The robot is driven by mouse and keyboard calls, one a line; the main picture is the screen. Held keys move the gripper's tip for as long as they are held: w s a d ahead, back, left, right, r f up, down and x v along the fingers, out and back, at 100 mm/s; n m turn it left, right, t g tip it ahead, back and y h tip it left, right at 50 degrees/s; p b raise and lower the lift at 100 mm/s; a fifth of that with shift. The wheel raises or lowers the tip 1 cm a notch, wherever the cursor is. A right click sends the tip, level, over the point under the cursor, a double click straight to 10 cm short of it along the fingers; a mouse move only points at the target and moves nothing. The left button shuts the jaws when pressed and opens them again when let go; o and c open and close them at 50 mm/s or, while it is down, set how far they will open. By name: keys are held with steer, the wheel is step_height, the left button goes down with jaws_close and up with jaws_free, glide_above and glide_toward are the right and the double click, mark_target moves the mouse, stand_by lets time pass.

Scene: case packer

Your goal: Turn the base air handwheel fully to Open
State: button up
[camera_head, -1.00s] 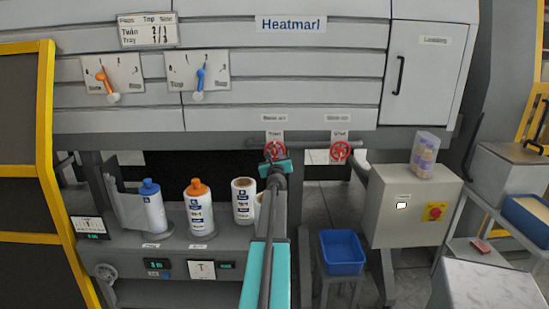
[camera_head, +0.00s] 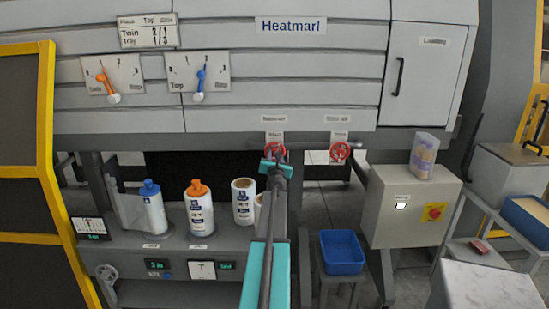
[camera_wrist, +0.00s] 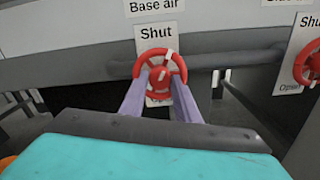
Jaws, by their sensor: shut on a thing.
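The red base air handwheel (camera_wrist: 179,62) is in the middle of the wrist view, on a white plate marked Shut (camera_wrist: 156,33) at its top, under a "Base air" label (camera_wrist: 154,5). A pale mark shows on its rim, a little right of the top. The lower part of the plate is mostly hidden. My gripper (camera_wrist: 160,82) is shut on the handwheel, with its two pale purple fingers at the lower left and lower right of the wheel. In the head view the handwheel (camera_head: 274,148) is partly behind my gripper (camera_head: 275,160).
A second red handwheel (camera_head: 340,150) is just to the right, with its own plate. A grey pipe runs behind both wheels. A grey control box (camera_head: 410,215) and a blue bin (camera_head: 341,252) stand at the right.

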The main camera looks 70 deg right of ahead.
steer(key=shift+s+d+m+p, duration=0.15)
steer(key=shift+m+p, duration=2.6)
steer(key=shift+m, duration=4.9)
steer(key=shift+s+d+m+p, duration=0.15)
steer(key=shift+m+p, duration=2.55)
steer(key=shift+m, duration=4.95)
steer(key=shift+a, duration=0.1)
steer(key=o, duration=1)
steer(key=shift+o, duration=0.2)
steer(key=shift+w+a+f, duration=0.1)
steer(key=shift+w+f, duration=0.05)
